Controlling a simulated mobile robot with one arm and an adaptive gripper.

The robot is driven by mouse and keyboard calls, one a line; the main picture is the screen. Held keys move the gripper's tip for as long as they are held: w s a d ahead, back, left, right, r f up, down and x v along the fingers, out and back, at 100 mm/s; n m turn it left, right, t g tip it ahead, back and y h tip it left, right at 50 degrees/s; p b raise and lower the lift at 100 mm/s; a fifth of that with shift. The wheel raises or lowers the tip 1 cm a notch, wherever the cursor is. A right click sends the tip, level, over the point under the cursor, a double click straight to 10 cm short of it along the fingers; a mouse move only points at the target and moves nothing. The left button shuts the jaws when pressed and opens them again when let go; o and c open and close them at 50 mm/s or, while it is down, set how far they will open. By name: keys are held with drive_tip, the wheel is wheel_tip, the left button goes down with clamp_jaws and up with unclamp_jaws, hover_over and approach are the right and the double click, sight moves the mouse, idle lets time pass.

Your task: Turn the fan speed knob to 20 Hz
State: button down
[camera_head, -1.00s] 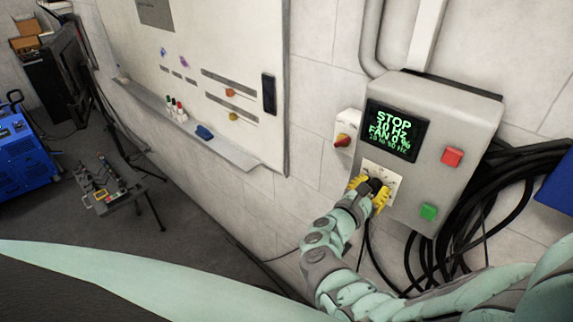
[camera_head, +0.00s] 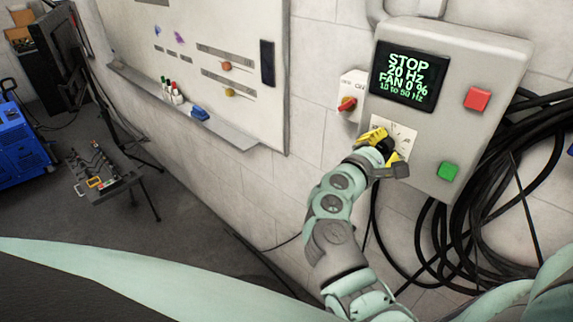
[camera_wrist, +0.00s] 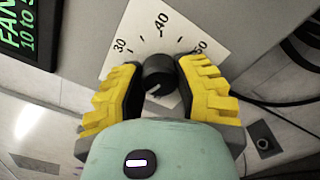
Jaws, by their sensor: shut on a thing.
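The fan speed knob is a black round knob (camera_wrist: 159,72) on a white dial plate (camera_head: 404,134) on the front of the grey control box (camera_head: 455,90). In the wrist view the plate shows the marks 30 and 40 and a partly covered number at right. My gripper (camera_head: 386,146) has yellow fingers shut on the knob, one on each side; it also shows in the wrist view (camera_wrist: 158,84). The lower part of the dial is hidden behind the gripper. The display (camera_head: 403,75) reads STOP, 20 Hz, FAN 0 %, 10 to 50 Hz.
A red button (camera_head: 477,98) and a green button (camera_head: 448,171) sit right of the dial. Black cables (camera_head: 475,235) hang below and right of the box. A whiteboard (camera_head: 200,60) hangs further left.

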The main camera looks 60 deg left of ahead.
drive_tip(key=shift+a+f+m+b, duration=0.1)
drive_tip(key=shift+f+m+b, duration=0.1)
drive_tip(key=shift+m+b, duration=0.8)
drive_tip(key=c, duration=0.6)
unclamp_jaws()
drive_tip(key=shift+r, duration=0.15)
drive_tip(key=v, duration=1.2)
